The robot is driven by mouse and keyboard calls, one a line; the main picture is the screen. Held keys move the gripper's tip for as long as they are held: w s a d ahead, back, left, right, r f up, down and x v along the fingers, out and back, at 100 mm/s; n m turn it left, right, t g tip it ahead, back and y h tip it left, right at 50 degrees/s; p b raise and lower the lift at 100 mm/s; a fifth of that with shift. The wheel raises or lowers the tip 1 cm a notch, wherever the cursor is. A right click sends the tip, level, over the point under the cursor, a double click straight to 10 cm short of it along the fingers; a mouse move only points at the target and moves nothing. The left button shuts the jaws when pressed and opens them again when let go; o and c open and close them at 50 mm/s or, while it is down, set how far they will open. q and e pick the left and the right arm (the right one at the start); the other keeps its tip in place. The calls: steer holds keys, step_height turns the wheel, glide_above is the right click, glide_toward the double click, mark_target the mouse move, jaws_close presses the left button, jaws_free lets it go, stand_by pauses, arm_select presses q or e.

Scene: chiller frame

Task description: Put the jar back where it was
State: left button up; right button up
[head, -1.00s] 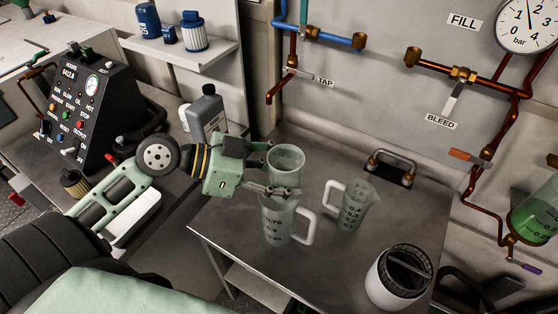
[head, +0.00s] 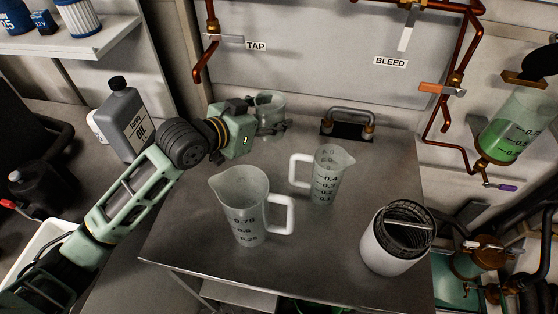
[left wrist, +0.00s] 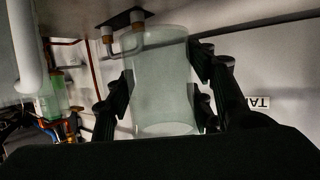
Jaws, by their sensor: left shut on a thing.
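The jar (head: 270,108) is a clear, pale green-tinted cylinder at the back left of the grey metal table (head: 210,258). My left gripper (head: 272,127) is shut on it from the left, with its fingers around the jar's lower part. The left wrist view shows the jar (left wrist: 162,85) between the two dark fingers (left wrist: 165,95). The jar looks upright; I cannot tell whether its bottom touches the table. My right gripper is not in view.
A large measuring jug (head: 243,205) stands front left, a smaller jug (head: 325,175) centre, and a white canister with black top (head: 393,240) front right. A metal handle (head: 348,122) is at the back. A grey oil bottle (head: 125,118) stands left of the table.

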arm_select(q)
steer(key=shift+w+d, duration=0.2)
steer(key=shift+d, duration=0.3)
steer(key=shift+w+d, duration=0.2)
steer(key=shift+d, duration=0.25)
step_height(320, 180, down, 6)
steer(key=shift+d+r, duration=0.1)
steer(key=shift+f, duration=0.45)
step_height(320, 180, down, 3)
steer(key=shift+f, duration=0.1)
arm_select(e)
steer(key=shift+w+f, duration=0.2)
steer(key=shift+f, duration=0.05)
arm_select(q)
steer(key=shift+f, duration=0.1)
steer(key=o, duration=1.3)
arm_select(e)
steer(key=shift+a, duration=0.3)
